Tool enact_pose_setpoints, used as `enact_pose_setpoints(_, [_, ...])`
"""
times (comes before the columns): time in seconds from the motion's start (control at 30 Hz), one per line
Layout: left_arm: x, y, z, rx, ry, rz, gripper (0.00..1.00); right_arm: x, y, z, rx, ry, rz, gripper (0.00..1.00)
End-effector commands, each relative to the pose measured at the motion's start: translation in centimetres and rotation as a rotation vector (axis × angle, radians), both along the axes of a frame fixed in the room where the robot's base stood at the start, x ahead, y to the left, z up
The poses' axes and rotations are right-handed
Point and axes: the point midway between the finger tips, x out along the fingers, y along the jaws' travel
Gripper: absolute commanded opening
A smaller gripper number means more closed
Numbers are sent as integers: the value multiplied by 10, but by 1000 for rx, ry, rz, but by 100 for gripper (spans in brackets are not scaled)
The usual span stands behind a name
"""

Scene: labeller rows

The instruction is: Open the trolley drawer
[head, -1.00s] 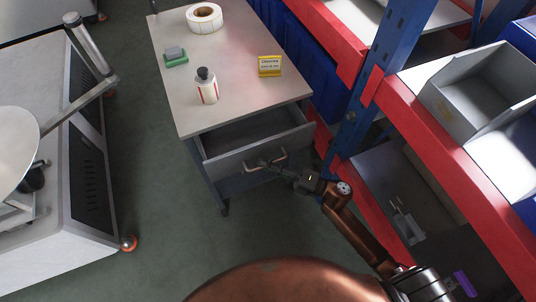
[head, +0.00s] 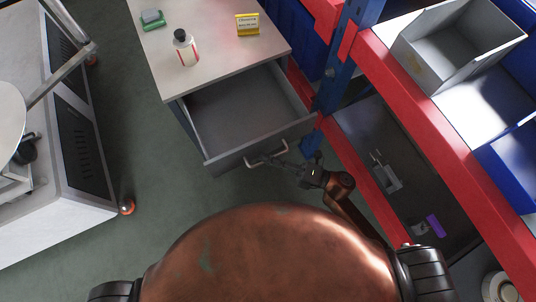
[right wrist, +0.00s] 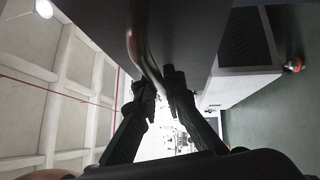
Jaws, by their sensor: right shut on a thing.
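The trolley drawer (head: 240,108) is pulled well out of the trolley and looks empty inside. Its front panel carries a curved metal handle (head: 266,154). My right gripper (head: 282,161) is shut on the handle, near its right part in the head view. In the right wrist view the fingers (right wrist: 163,92) close around the handle bar (right wrist: 142,55) from both sides. The trolley top (head: 215,65) is light grey and stands behind the drawer. My left gripper is not in view.
A white bottle (head: 185,48), a yellow sign (head: 247,24) and a green-based block (head: 152,19) stand on the trolley. A red and blue rack (head: 345,60) stands close on the right. A white machine (head: 50,215) is at left, with clear floor between.

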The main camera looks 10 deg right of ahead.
Motion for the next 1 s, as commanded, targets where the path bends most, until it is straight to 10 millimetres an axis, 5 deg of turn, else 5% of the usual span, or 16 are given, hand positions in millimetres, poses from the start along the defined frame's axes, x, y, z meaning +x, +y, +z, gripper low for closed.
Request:
enact_pose_setpoints(0.1, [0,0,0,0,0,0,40,-1,-1,-1,-1,2,0,0])
enact_pose_setpoints(0.13, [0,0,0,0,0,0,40,-1,-1,-1,-2,1,0,10])
enact_pose_setpoints(0.4, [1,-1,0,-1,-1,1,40,0,-1,-1,-1,0,-1,27])
enact_pose_setpoints(0.77, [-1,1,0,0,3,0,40,-3,-6,-2,-2,1,-1,27])
enact_pose_setpoints(1.0, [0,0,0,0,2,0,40,-21,-45,-8,-4,2,-3,27])
